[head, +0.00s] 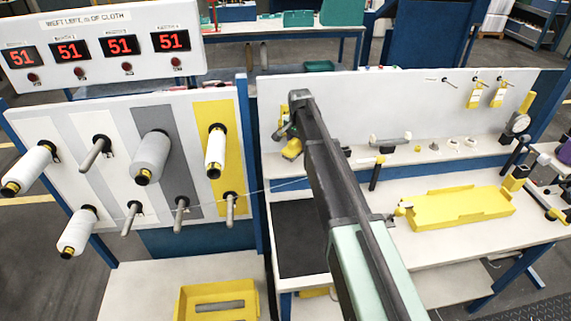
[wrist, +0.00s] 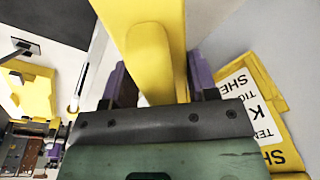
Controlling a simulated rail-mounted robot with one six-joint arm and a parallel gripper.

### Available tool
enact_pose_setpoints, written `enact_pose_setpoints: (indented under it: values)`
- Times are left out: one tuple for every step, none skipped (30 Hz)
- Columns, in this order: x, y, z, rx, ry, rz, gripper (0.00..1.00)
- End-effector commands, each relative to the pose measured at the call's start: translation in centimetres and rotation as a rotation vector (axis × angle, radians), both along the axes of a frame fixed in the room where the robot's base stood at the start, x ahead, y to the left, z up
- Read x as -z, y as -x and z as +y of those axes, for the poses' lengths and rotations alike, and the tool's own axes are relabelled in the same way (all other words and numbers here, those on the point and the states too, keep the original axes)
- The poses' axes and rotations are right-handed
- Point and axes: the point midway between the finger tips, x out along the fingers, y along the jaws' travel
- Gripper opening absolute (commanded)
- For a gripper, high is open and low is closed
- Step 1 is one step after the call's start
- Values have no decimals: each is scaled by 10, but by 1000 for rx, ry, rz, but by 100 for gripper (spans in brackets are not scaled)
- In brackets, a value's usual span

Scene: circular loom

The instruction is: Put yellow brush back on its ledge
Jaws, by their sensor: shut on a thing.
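The yellow brush (wrist: 152,50) is between the purple fingers of my gripper (wrist: 158,82) in the wrist view. My gripper is shut on its broad yellow body; its far end runs out of the top of the picture. In the head view my arm hides most of my gripper, and a yellow part (head: 292,149) shows beside the arm's end, in front of the white back panel. A white ledge (head: 435,152) runs along the foot of that panel. I cannot tell whether the brush touches the ledge.
A yellow card with black lettering (wrist: 262,120) is close on the right in the wrist view. Small parts and a dark-handled tool (head: 390,140) stand on the ledge. A yellow tray (head: 455,210) lies on the bench. Yellow tags (head: 475,96) hang on the panel. Thread spools (head: 150,157) are left.

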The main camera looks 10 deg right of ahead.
Motion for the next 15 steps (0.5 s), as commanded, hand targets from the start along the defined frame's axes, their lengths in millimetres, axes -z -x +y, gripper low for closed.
enact_pose_setpoints:
  values:
    - [17, 0, 0, 0, 0, 0, 31]
    - [24, 0, 0, 0, 0, 0, 31]
    - [33, 0, 0, 0, -1, -1, 31]
    - [38, 0, 0, 0, -1, -1, 31]
    - [41, 0, 0, -1, -1, -1, 31]
    - [41, 0, 0, -1, -1, -1, 31]
    - [40, 0, 0, -1, -1, -1, 31]
    - [39, 0, 0, -1, -1, 0, 31]
    - [41, 0, 0, -1, -1, 0, 31]
    - [46, 0, 0, -1, -1, 0, 31]
    - [52, 0, 0, -1, -1, 0, 31]
    - [62, 0, 0, -1, -2, -1, 31]
    - [69, 0, 0, -1, -2, -1, 31]
    - [75, 0, 0, -1, -2, -1, 31]
    - [80, 0, 0, -1, -2, -1, 31]
